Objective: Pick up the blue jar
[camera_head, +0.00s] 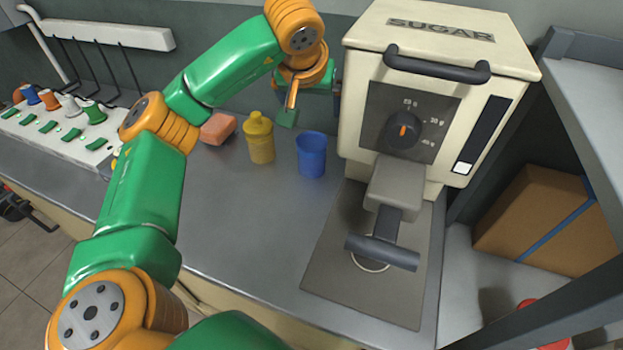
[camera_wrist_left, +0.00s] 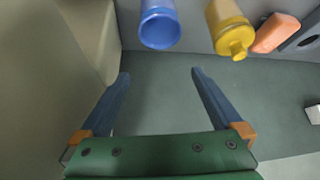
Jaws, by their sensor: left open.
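The blue jar (camera_head: 311,158) stands upright on the grey counter, just left of the sugar machine. It also shows at the top of the left wrist view (camera_wrist_left: 160,25). My left gripper (camera_head: 336,104) is above and behind the jar, near the wall, partly hidden by my wrist and the machine. In the left wrist view its two blue fingers (camera_wrist_left: 160,73) are spread with nothing between them, and the jar lies beyond their tips. My right gripper is not in view.
A yellow bottle (camera_head: 260,140) stands left of the jar, with an orange block (camera_head: 217,129) beyond it. The sugar machine (camera_head: 440,85) rises close on the right. A white panel with several coloured cones (camera_head: 60,128) is at far left. The counter in front of the jar (camera_head: 265,215) is clear.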

